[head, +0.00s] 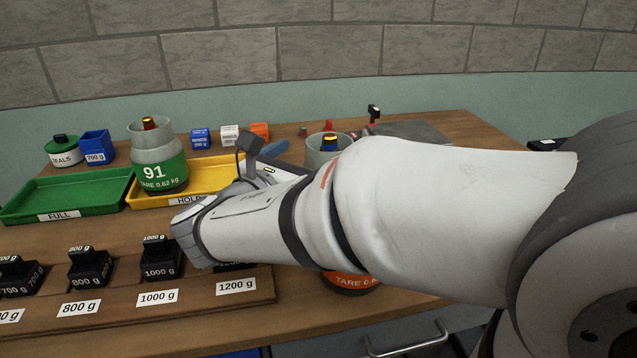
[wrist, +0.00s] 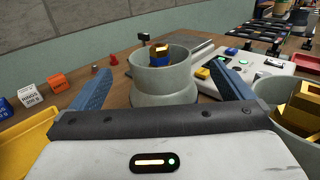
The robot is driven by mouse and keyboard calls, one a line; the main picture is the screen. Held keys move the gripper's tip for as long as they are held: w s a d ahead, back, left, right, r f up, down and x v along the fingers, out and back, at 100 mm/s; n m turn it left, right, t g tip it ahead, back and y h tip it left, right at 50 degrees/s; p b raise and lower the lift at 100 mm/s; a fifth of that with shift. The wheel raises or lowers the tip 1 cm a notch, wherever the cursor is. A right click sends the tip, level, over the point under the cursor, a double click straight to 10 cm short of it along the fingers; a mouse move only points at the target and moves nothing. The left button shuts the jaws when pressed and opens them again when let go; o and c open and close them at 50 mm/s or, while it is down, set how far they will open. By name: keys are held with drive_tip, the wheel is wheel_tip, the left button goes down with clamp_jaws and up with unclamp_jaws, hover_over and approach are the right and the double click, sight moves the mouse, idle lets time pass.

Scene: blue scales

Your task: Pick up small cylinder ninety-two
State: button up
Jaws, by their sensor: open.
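My gripper (wrist: 163,88) is open, with its two blue fingers spread and nothing between them. In the wrist view a grey cylinder (wrist: 165,82) with a blue and gold valve inside its collar stands upright just beyond and between the fingers. Its top (head: 316,151) shows behind my arm in the head view. A second grey cylinder (wrist: 286,125) with a gold valve is close at the wrist view's right edge. In the head view an orange band reading "TARE 0.6" (head: 350,283) shows under my arm. No number ninety-two is readable; my arm covers much here.
A green-banded cylinder marked 91 (head: 158,172) stands in the yellow tray (head: 215,172). A green tray (head: 66,194) lies left. Black weights (head: 162,260) line the front rack. Small cubes (head: 230,135) stand behind. A white device with buttons (wrist: 250,75) lies beyond the gripper.

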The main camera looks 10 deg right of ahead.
sight(329, 149)
drive_tip(key=shift+w+d+f+b, duration=0.2)
drive_tip(key=shift+w+d+f, duration=0.2)
drive_tip(key=shift+w+d, duration=0.5)
drive_tip(key=shift+w+d+f+b, duration=0.15)
drive_tip(key=shift+w+d+f, duration=0.2)
drive_tip(key=shift+w+d, duration=0.5)
drive_tip(key=shift+w+d+f+b, duration=0.2)
drive_tip(key=shift+w+d+f, duration=0.2)
drive_tip(key=shift+w+d, duration=0.5)
drive_tip(key=shift+c, duration=0.4)
drive_tip(key=c, duration=2)
drive_tip(key=shift+r, duration=0.1)
drive_tip(key=shift+c, duration=0.2)
